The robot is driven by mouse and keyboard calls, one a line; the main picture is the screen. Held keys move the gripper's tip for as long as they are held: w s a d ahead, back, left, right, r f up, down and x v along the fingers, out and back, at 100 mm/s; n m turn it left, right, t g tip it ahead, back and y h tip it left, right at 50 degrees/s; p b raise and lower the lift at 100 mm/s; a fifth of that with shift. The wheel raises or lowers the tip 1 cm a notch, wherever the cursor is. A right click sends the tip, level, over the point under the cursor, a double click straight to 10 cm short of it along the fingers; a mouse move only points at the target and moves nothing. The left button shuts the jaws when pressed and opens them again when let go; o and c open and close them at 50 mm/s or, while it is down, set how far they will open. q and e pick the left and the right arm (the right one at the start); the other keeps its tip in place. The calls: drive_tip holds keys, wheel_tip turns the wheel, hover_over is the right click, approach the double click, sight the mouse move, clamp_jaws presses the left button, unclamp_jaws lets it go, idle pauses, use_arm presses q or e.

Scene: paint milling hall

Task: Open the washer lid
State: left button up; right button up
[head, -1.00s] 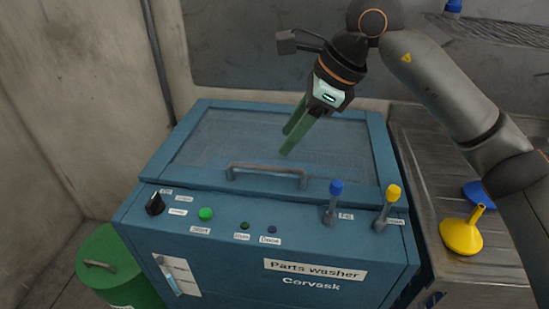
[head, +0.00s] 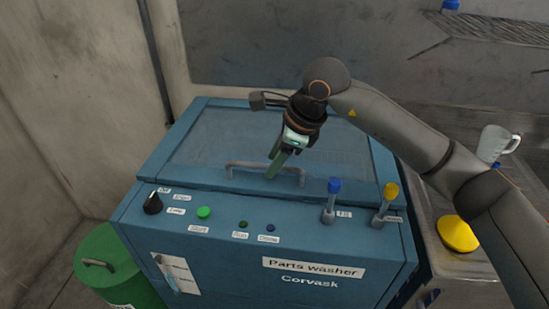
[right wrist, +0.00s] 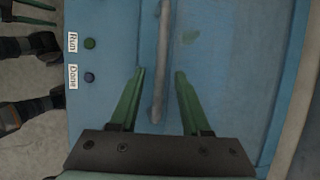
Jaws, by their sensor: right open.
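The parts washer is a blue cabinet. Its lid (head: 180,146), a blue frame around a grey see-through panel, lies shut on top. A grey bar handle (head: 238,165) is fixed near the lid's front edge; it also shows in the right wrist view (right wrist: 161,50). My right gripper (head: 271,176) is open, its green fingers pointing down at the handle's middle. In the right wrist view, the bar runs between the two spread fingertips (right wrist: 159,74). I cannot tell whether either finger touches it. My left gripper is not seen in the head view.
The front panel has a black knob (head: 153,204), a green button (head: 204,212), and blue-topped (head: 334,186) and yellow-topped (head: 391,190) levers. A green bin (head: 118,275) stands at left. A yellow funnel (head: 458,234) and white mug (head: 497,143) are at right.

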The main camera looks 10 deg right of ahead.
drive_tip(key=shift+f, duration=0.1)
clamp_jaws()
idle(0.3)
idle(1.1)
